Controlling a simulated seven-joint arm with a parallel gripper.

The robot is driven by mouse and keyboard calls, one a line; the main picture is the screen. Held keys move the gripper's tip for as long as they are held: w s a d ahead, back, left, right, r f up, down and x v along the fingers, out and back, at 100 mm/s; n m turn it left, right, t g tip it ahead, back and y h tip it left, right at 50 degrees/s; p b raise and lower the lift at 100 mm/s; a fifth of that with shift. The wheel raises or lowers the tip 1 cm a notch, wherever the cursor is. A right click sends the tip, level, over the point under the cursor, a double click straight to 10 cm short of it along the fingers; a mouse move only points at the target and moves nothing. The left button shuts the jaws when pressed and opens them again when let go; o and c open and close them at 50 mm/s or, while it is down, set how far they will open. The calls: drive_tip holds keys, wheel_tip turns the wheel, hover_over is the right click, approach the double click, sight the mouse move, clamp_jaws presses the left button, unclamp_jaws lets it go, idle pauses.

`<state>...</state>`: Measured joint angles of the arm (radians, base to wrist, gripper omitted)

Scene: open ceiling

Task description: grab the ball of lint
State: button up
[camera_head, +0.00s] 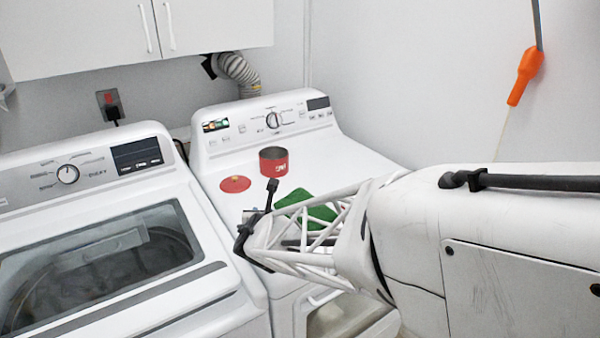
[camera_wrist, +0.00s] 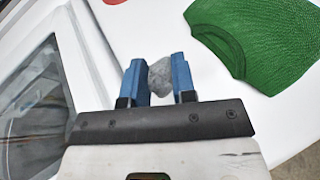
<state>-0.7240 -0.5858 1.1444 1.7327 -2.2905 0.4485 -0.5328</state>
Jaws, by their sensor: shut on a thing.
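A small grey ball of lint (camera_wrist: 159,76) sits between the two blue fingers of my gripper (camera_wrist: 158,78) in the wrist view. My gripper is shut on it, with a finger against each side. In the head view my gripper (camera_head: 256,222) is over the front left part of the right-hand machine's white top. In that view the lint can hardly be told apart from the gripper. I cannot tell whether the lint still touches the machine top.
A green cloth (camera_head: 308,208) lies right of my gripper on the dryer top (camera_head: 215,170). A red can (camera_head: 273,161) and a red disc (camera_head: 235,184) stand and lie farther back. The glass-lidded washer (camera_head: 100,262) is at left, across a narrow gap.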

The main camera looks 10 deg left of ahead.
drive_tip(key=shift+s+d+r, duration=0.1)
drive_tip(key=shift+s+d, duration=0.7)
drive_tip(key=shift+s, duration=0.3)
drive_tip(key=shift+s+d+r, duration=0.1)
drive_tip(key=shift+s+d, duration=0.65)
drive_tip(key=shift+s, duration=0.3)
drive_tip(key=shift+w, duration=0.1)
